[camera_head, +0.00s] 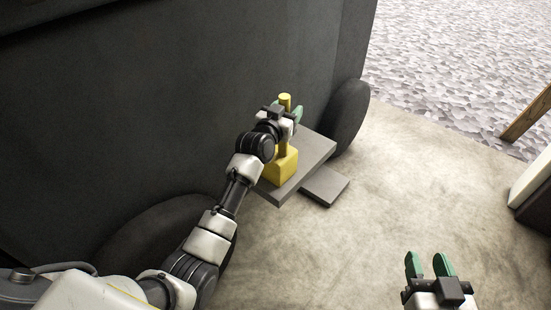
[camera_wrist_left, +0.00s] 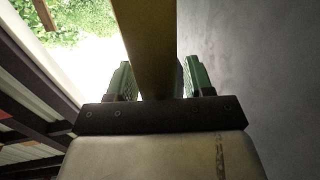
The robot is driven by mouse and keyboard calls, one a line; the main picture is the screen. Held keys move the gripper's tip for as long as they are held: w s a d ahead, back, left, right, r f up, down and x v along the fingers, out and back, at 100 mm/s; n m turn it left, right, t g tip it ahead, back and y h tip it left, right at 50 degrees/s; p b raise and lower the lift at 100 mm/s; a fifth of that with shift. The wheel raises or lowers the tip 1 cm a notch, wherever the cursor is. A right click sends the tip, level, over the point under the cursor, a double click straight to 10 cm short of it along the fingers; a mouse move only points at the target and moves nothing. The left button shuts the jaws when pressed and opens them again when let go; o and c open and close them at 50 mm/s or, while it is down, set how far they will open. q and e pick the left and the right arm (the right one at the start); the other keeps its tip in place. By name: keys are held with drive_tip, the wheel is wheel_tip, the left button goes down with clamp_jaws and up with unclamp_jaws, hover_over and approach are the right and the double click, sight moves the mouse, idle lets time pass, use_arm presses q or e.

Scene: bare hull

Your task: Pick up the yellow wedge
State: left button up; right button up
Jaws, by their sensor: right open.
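The yellow wedge (camera_head: 282,165) is a block with an upright round post, resting on a grey slab beside the dark hull. My left gripper (camera_head: 288,113) is at the post's upper part, and the post top shows above it. In the left wrist view the yellow post (camera_wrist_left: 147,40) runs between the green fingers of my left gripper (camera_wrist_left: 159,70). I cannot tell whether the fingers press on it. The arm hides part of the wedge in the head view. My right gripper (camera_head: 427,263) is open and empty over the floor at lower right.
The grey slab (camera_head: 312,150) lies beside the hull (camera_head: 190,90), with a smaller grey plate (camera_head: 326,186) at its lower right. A dark wheel-like round (camera_head: 349,115) stands behind the slab. The concrete floor (camera_head: 400,190) to the right is clear. A wooden beam (camera_head: 526,115) is at far right.

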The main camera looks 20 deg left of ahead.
use_arm(q)
clamp_jaws()
idle(1.1)
drive_tip(key=shift+r, duration=0.15)
